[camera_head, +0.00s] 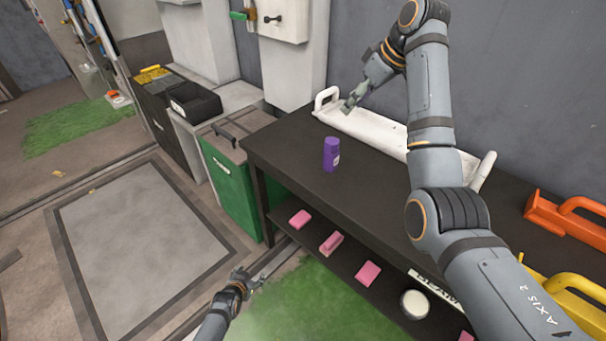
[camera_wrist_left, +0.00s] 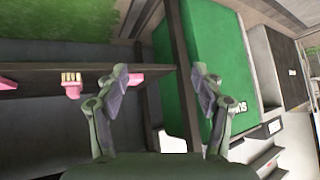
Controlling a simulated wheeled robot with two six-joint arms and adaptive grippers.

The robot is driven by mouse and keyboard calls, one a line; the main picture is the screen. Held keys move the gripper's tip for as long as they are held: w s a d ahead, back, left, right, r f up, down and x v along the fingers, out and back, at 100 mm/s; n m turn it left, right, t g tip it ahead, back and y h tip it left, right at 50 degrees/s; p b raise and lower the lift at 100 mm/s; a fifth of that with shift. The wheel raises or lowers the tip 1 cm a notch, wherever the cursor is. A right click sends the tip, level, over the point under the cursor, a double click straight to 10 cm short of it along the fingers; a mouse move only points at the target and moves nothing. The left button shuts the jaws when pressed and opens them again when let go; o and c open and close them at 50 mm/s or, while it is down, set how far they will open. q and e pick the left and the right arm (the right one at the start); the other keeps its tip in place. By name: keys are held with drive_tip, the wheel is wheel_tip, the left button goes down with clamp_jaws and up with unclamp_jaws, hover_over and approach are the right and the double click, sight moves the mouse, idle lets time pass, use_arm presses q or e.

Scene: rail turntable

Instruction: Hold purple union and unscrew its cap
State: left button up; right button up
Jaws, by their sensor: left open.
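The purple union (camera_head: 331,155) stands upright on the dark bench top (camera_head: 290,145), near its left end. A pale label shows on its side. I cannot make out the cap apart from the body. My left gripper (camera_head: 258,277) is low in front of the bench, well below and left of the union. In the left wrist view my left gripper (camera_wrist_left: 160,80) is open with nothing between its fingers. My right gripper (camera_head: 350,104) is over the left part of the white tray (camera_head: 385,138), behind the union and apart from it. Its jaws are too small to read.
A green bin (camera_head: 230,190) stands left of the bench; it also shows in the left wrist view (camera_wrist_left: 195,60). An orange handled case (camera_head: 560,222) and a yellow one (camera_head: 570,295) are at right. Bench top around the union is clear.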

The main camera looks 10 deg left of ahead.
use_arm(q)
drive_tip(key=w+d+r+m+t+h, duration=0.1)
drive_tip(key=w+r+t, duration=0.35)
drive_tip(key=r, duration=0.75)
drive_tip(key=w+d+r+t, duration=0.1)
drive_tip(key=w+d+r, duration=0.1)
drive_tip(key=w+r, duration=0.8)
drive_tip(key=w+d+r+m+t+h, duration=0.1)
drive_tip(key=w+r+t, duration=0.25)
drive_tip(key=r, duration=1.15)
drive_tip(key=d+h, duration=0.1)
drive_tip(key=d, duration=0.1)
drive_tip(key=d+f+m+g+h, duration=0.1)
drive_tip(key=d, duration=0.1)
drive_tip(key=s+d+f+g+h, duration=0.1)
drive_tip(key=d, duration=0.1)
drive_tip(key=shift+f+h, duration=0.15)
drive_tip(key=shift+h, duration=0.15)
drive_tip(key=m+g+h, duration=0.2)
drive_tip(key=m+h, duration=0.1)
drive_tip(key=h, duration=0.2)
approach(325, 160)
drive_tip(key=x, duration=1.1)
drive_tip(key=shift+c, duration=0.3)
clamp_jaws()
